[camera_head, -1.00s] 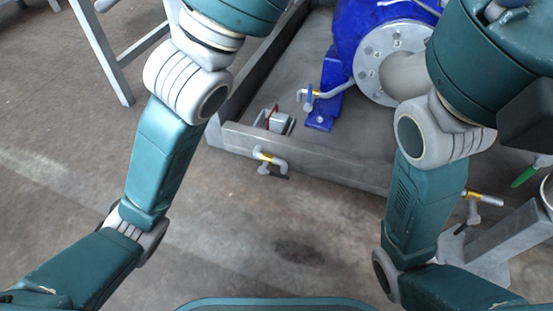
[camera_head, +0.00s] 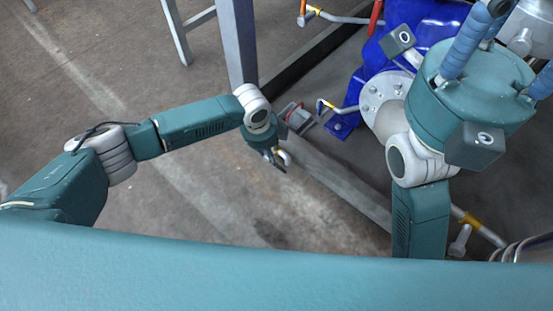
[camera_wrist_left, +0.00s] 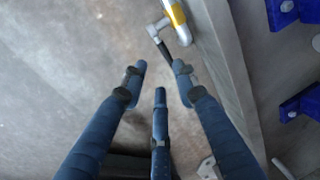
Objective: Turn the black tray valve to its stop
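The tray valve shows in the left wrist view as a grey pipe fitting with a yellow band (camera_wrist_left: 177,15) and a short black lever (camera_wrist_left: 164,47). It sticks out from the tray's side wall. My left gripper (camera_wrist_left: 159,70) is open and empty, its three blue fingers spread, with the lever just beyond the fingertips and apart from them. In the head view my left gripper (camera_head: 273,155) points down beside the valve (camera_head: 286,157), which it partly hides. My right gripper (camera_head: 497,45) is raised at the upper right with its fingertips out of view.
The grey tray's wall (camera_head: 340,182) runs diagonally beside the valve. Inside are a blue pump (camera_head: 425,15) and a smaller valve with a yellow band (camera_head: 328,105). Another yellow-banded pipe (camera_head: 470,220) lies at the lower right. A grey metal post (camera_head: 237,45) stands behind my left arm. Floor left of the tray is clear.

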